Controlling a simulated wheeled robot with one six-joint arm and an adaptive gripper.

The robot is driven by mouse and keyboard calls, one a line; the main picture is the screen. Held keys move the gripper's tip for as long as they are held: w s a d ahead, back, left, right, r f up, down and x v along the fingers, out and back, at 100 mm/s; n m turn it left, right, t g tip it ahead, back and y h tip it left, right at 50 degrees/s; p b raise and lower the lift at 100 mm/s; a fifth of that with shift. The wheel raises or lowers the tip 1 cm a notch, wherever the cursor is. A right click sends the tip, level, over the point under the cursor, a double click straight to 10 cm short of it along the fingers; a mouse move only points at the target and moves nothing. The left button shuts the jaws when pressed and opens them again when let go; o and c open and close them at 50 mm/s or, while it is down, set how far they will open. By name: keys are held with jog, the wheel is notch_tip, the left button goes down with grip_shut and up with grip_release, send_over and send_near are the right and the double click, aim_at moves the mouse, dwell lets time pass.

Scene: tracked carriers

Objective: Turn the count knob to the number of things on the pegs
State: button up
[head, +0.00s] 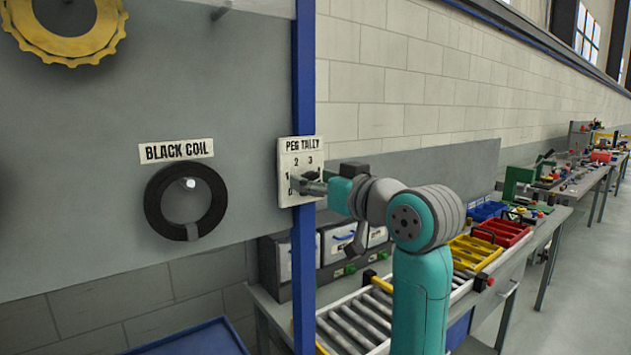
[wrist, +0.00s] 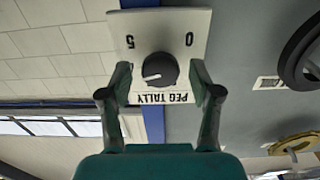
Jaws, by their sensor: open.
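The white peg tally plate (head: 287,160) is on a blue post; its numbers 0 and 5 also show in the wrist view (wrist: 195,22). The dark round count knob (wrist: 160,70) has a white mark pointing left and slightly down in the upside-down wrist view; fingers hide numbers near it. My gripper (head: 306,184) is open, its fingers on either side of the knob; contact is unclear. A black coil (head: 152,206) hangs on a peg (head: 188,183) below a "BLACK COIL" label. A yellow toothed ring (head: 70,48) hangs at upper left, partly out of view.
A pale peg-like piece (head: 221,9) sticks out at the top of the grey board (head: 90,120). A roller conveyor (head: 355,318), grey bins (head: 338,240) and red and yellow trays (head: 500,232) are below and right. A blue tray edge (head: 190,338) shows at the bottom.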

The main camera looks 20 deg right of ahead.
jog(key=shift+w, duration=0.1)
jog(key=c, duration=1.1)
jog(key=shift+c, duration=0.2)
jog(key=shift+a+n, duration=0.1)
jog(key=shift+n, duration=0.2)
jog(key=shift+a+n, duration=0.1)
jog(key=shift+n, duration=4.4)
